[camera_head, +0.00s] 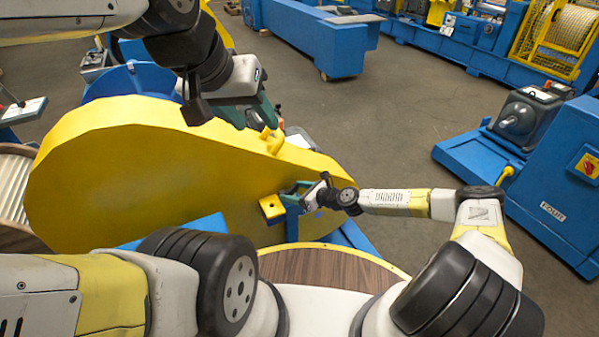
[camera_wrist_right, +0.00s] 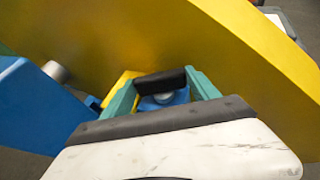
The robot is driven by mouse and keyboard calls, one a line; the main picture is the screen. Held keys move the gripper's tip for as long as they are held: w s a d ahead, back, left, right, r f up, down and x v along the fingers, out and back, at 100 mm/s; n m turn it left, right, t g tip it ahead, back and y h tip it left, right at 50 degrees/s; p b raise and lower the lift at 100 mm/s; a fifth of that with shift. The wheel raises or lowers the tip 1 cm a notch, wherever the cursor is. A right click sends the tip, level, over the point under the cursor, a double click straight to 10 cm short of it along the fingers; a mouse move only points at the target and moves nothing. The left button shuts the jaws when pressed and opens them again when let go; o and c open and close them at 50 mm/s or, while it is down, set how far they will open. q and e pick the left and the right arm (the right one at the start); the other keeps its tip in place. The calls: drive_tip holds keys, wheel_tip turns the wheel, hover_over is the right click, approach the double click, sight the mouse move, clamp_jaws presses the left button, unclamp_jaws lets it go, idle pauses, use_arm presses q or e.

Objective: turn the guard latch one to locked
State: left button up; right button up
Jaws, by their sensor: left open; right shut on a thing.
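The yellow chain guard (camera_head: 140,170) is a large teardrop cover in the middle of the head view. On its near side, at the narrow end, is a latch with a yellow block (camera_head: 271,208). In the right wrist view the latch's black handle (camera_wrist_right: 160,82) lies crosswise between the green fingers of my right gripper (camera_wrist_right: 162,92), above a blue part with a round metal piece. My right gripper (camera_head: 291,197) is shut on this handle. My left gripper (camera_head: 262,117) is open above the guard, near the yellow handle (camera_head: 272,140) on its top edge. No latch number is readable.
A blue frame (camera_head: 350,238) supports the guard's narrow end. A round wood-topped surface (camera_head: 325,268) is in front. A blue machine with a grey motor (camera_head: 525,118) stands at right, a long blue beam (camera_head: 315,38) behind. Grey floor between is clear.

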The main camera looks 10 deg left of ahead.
drive_tip(key=shift+w+d+n+g+y, duration=0.1)
drive_tip(key=shift+n+g+y, duration=0.15)
drive_tip(key=shift+n+g, duration=0.25)
drive_tip(key=shift+w+d+n+g+y, duration=0.1)
drive_tip(key=shift+n+g+y, duration=0.15)
drive_tip(key=shift+n+g, duration=0.25)
drive_tip(key=o, duration=1.4)
drive_tip(key=shift+c, duration=0.2)
